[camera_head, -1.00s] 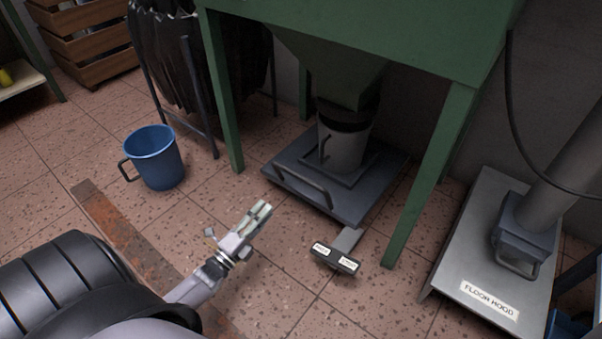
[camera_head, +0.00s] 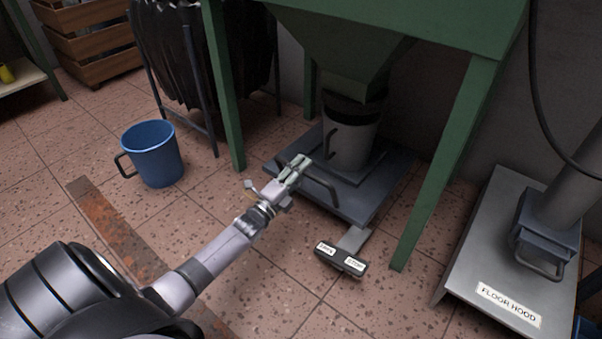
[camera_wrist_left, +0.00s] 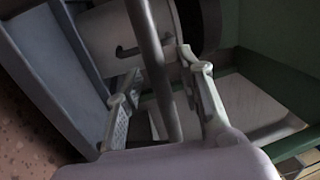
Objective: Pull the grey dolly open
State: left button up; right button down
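The grey dolly (camera_head: 355,205) stands on the floor under the green hopper, with a grey bucket (camera_head: 349,146) on top. Its bar handle (camera_head: 322,185) rises along the front edge. My left gripper (camera_head: 300,163) is at the handle's left part in the head view. In the left wrist view the handle bar (camera_wrist_left: 154,70) runs between the two fingers of my left gripper (camera_wrist_left: 160,95). The fingers are apart, with visible gaps to the bar. My right gripper does not show in either view.
Green legs (camera_head: 445,165) of the hopper stand on both sides of the dolly. A foot pedal (camera_head: 341,259) lies in front. A blue bucket (camera_head: 152,155) stands at left, and a floor hood (camera_head: 500,255) at right.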

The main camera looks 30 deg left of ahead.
pick_arm(q)
grip_shut()
dwell(0.4)
dwell(0.4)
